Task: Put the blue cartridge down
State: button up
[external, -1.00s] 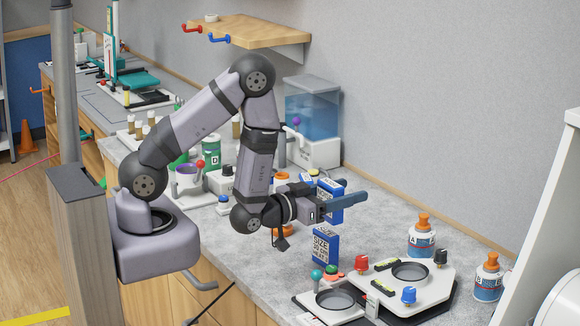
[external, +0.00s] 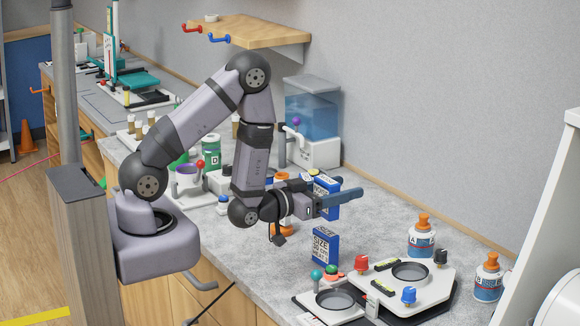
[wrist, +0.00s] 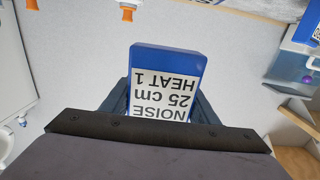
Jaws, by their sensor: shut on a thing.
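The blue cartridge (external: 325,187) is between the fingers of my gripper (external: 346,191), which is shut on it. It is held above the grey counter, behind a second blue box. In the wrist view the held cartridge (wrist: 166,62) shows a white label reading "NOISE 25 cm HEAT 1", upside down in the picture. The fingers flank it there, partly hidden behind it. The second blue box (external: 325,246), with a white label starting "SIZE", stands upright on the counter.
A white station (external: 440,278) with round wells and coloured knobs sits at the front right. Two orange-capped bottles (external: 422,240) (external: 488,282) stand near it. A water tank (external: 312,110) and small containers stand behind the arm. Bare counter (external: 375,215) lies right of the gripper.

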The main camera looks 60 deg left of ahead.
jog(key=s+a+f, duration=0.1)
jog(key=a+f, duration=0.1)
jog(key=a, duration=1.2)
jog(key=s+a+f+h+b, duration=0.1)
jog(key=s+a, duration=0.9)
jog(key=shift+s+f+m+b, duration=0.2)
jog(key=shift+s+m+b, duration=0.1)
jog(key=shift+s, duration=0.05)
jog(key=shift+f+p, duration=0.5)
jog(key=shift+f, duration=2.3)
jog(key=shift+f, duration=0.15)
jog(key=shift+f+p, duration=0.6)
jog(key=shift+f, duration=1.25)
